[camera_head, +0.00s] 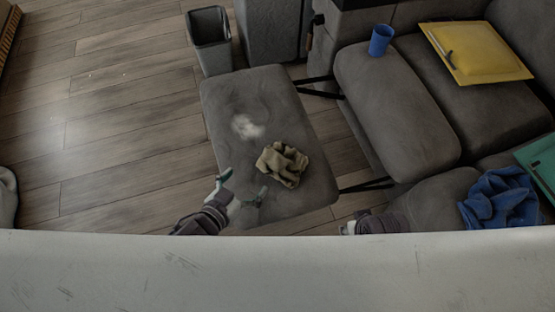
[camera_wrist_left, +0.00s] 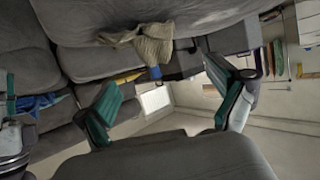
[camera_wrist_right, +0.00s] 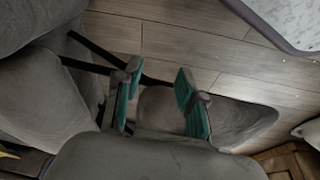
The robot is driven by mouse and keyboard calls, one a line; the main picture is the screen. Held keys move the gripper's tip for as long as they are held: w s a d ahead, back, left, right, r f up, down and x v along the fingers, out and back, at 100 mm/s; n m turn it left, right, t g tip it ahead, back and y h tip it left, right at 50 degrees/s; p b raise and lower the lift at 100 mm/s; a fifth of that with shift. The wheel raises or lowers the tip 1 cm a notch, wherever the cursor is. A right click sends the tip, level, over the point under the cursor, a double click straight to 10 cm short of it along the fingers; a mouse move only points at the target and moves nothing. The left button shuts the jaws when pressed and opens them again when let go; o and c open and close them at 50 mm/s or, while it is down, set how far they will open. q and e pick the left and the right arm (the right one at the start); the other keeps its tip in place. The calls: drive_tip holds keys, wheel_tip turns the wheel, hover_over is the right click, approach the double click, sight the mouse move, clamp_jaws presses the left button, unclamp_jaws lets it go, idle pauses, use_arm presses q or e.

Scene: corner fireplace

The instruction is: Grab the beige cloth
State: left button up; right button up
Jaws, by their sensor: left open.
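The beige cloth (camera_head: 282,163) lies crumpled on the grey footrest cushion (camera_head: 225,105), right of its middle. It also shows at the top of the left wrist view (camera_wrist_left: 147,42). My left gripper (camera_head: 245,184) is open and empty, just in front of the cloth and apart from it. Its two fingers stand wide apart in the left wrist view (camera_wrist_left: 165,88). My right gripper (camera_wrist_right: 158,78) is open and empty in the right wrist view, over the floor and grey cushions.
A grey sofa (camera_head: 385,100) stands at the right, with a blue cup (camera_head: 381,39), a yellow folder (camera_head: 476,53) and a blue cloth (camera_head: 500,199) on it. A grey bin (camera_head: 210,45) stands behind the footrest. A white patch (camera_head: 246,127) lies beside the cloth.

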sight(272, 157)
use_arm(q)
drive_tip(key=shift+d+h, duration=0.3)
drive_tip(key=shift+d, duration=0.1)
drive_tip(key=shift+m, duration=0.3)
drive_tip(key=b+x, duration=0.2)
drive_tip(key=x, duration=0.5)
drive_tip(key=shift+w+d, duration=0.1)
drive_tip(key=shift+d, duration=0.15)
drive_tip(key=shift+x, duration=0.9)
drive_tip(key=w, duration=0.1)
drive_tip(key=w+d+b, duration=0.1)
drive_tip(key=w, duration=0.1)
drive_tip(key=shift+w+d+f, duration=0.15)
drive_tip(key=shift+d+f, duration=0.15)
drive_tip(key=shift+w+d+f, duration=0.1)
drive_tip(key=shift+w+d, duration=0.15)
drive_tip(key=shift+w, duration=0.1)
use_arm(e)
drive_tip(key=v, duration=0.7)
drive_tip(key=shift+d+r+t, duration=0.3)
drive_tip(key=shift+d+r, duration=0.05)
drive_tip(key=shift+d, duration=0.05)
use_arm(q)
drive_tip(key=c, duration=1.1)
